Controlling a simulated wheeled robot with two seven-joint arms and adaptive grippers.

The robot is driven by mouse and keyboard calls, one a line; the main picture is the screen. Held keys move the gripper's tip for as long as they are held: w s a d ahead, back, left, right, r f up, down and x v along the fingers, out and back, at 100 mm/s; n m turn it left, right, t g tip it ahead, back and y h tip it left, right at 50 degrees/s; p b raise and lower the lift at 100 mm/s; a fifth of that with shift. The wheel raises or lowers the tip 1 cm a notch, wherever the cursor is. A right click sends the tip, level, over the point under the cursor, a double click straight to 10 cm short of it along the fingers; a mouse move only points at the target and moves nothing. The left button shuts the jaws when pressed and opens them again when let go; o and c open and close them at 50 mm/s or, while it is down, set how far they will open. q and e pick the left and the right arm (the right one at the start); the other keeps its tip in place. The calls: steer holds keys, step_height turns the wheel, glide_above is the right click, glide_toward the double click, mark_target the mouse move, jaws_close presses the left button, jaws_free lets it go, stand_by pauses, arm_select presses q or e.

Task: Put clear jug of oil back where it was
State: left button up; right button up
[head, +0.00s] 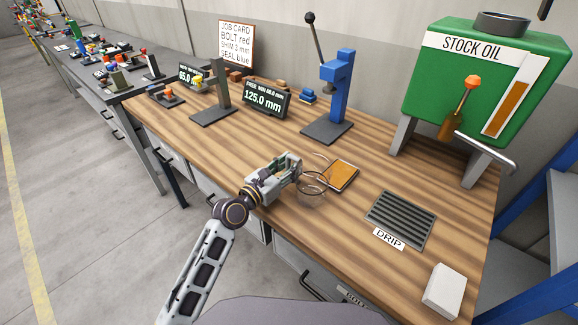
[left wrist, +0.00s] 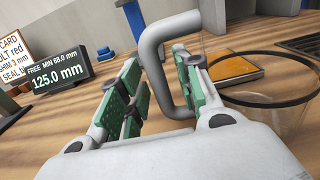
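My left gripper (head: 287,172) is over the front half of the bench, with its fingers on either side of a thick grey handle (left wrist: 154,68) in the left wrist view. A clear vessel with a dark rim (head: 313,190) stands close to the right of the gripper. It also shows in the left wrist view (left wrist: 290,122). My right gripper is out of view.
An orange-brown square pad (head: 341,175) lies behind the vessel. A DRIP grate (head: 400,220) and a white block (head: 444,290) lie to the right. The green STOCK OIL tank (head: 480,85), blue press (head: 337,90) and 125.0 mm display (head: 266,98) stand behind.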

arm_select(q)
steer(key=shift+r, duration=0.1)
steer(key=shift+s+a, duration=0.15)
steer(key=shift+s, duration=0.05)
steer(key=shift+v, duration=2.3)
steer(key=shift+s+a, duration=0.4)
steer(key=shift+s, duration=0.2)
steer(key=shift+s+a, duration=0.3)
steer(key=shift+s, duration=0.05)
steer(key=shift+s+a, duration=0.4)
steer(key=shift+s, duration=0.2)
steer(key=shift+s+a, duration=0.25)
steer(key=shift+s, duration=0.1)
steer(key=shift+s+a, duration=0.35)
steer(key=shift+s, duration=0.15)
steer(key=shift+s+a, duration=0.15)
steer(key=shift+s, duration=0.05)
steer(key=shift+s+a, duration=0.15)
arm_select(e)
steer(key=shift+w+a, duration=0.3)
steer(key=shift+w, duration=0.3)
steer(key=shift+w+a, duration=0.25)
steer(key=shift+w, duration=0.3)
